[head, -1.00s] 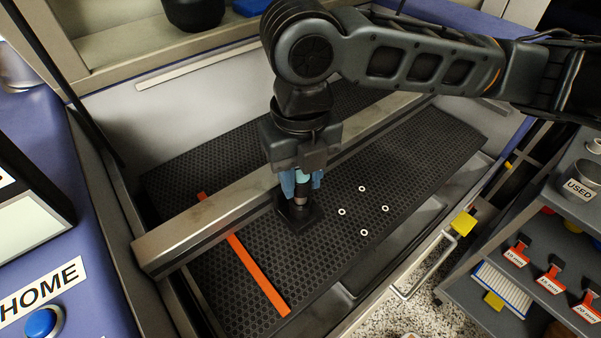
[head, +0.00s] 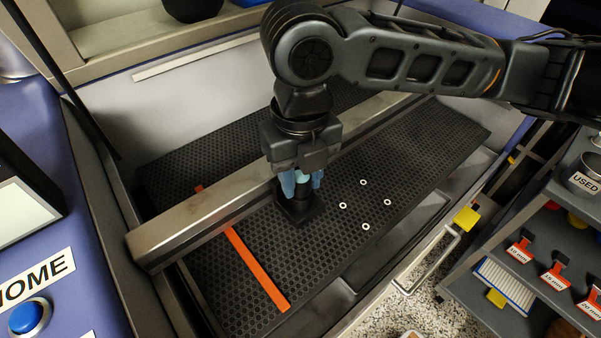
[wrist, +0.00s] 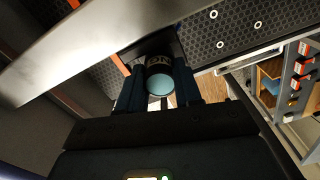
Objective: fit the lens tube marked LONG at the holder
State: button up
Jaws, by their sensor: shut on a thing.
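My gripper (head: 302,182) points down over the perforated bed, its blue fingers shut on a dark lens tube with a pale blue lens. In the wrist view the lens tube (wrist: 158,78) sits between the fingers, with part of a pale marking on its side; I cannot read the whole word. Below the gripper in the head view is a black square holder (head: 300,213) on the bed. The tube's lower end is at the holder, but I cannot tell how deep it is seated.
A grey metal beam (head: 200,225) crosses the bed close to my gripper. An orange strip (head: 257,270) lies at left. Several white rings (head: 365,227) dot the bed at right. A shelf unit with a USED cup (head: 583,180) stands at far right.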

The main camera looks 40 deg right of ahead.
jog(key=shift+f, duration=0.25)
jog(key=o, duration=1.1)
jog(key=shift+o, duration=0.2)
notch_tip(320, 180, up, 8)
jog(key=shift+f, duration=0.1)
